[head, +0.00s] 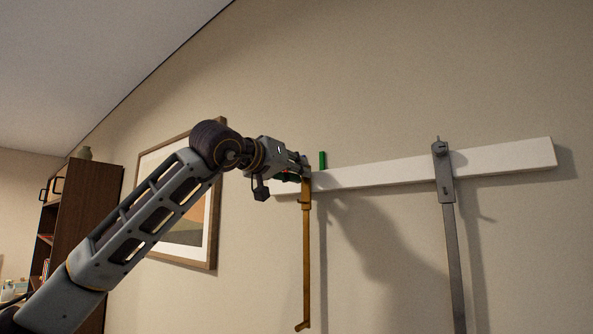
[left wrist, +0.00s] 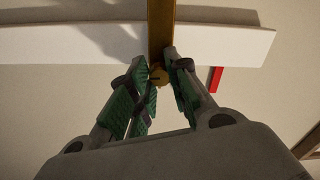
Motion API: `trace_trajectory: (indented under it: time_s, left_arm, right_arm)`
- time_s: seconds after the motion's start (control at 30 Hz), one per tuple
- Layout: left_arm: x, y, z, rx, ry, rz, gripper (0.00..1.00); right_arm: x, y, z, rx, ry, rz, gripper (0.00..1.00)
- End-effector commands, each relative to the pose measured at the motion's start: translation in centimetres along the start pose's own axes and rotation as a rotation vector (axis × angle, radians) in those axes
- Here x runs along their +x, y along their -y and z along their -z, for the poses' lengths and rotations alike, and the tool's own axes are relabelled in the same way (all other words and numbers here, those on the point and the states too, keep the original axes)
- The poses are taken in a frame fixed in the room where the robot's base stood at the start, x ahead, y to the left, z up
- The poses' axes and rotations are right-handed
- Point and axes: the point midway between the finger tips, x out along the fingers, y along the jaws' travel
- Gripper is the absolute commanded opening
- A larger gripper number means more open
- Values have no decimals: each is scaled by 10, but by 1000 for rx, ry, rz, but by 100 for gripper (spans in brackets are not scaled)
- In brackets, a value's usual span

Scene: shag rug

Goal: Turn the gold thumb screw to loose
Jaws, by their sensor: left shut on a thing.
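The gold thumb screw (left wrist: 160,78) is a small round knob with a dark slot or gap on it, seen between my fingertips in the left wrist view. It sits on a gold bar (left wrist: 161,28), which hangs down from a white rail and also shows in the head view (head: 306,255). My left gripper (head: 304,168) is at the top of the gold bar, and its green-padded fingers (left wrist: 162,72) are shut on the screw. In the head view the gripper hides the screw. My right gripper is not in view.
The white rail (head: 385,173) runs along the wall. A framed picture (head: 212,230) and a dark bookcase (head: 88,200) are left.

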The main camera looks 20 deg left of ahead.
Motion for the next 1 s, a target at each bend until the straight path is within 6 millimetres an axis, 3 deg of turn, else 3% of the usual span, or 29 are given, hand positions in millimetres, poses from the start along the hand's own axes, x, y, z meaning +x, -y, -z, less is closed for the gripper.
trace_trajectory:
  time_s: [0.37,1.0]
  left_arm:
    - [0,1,0,-221,-2,0,0]
    - [0,1,0,-765,-2,-1,0]
  right_arm:
    - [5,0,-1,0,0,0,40]
    - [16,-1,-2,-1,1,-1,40]
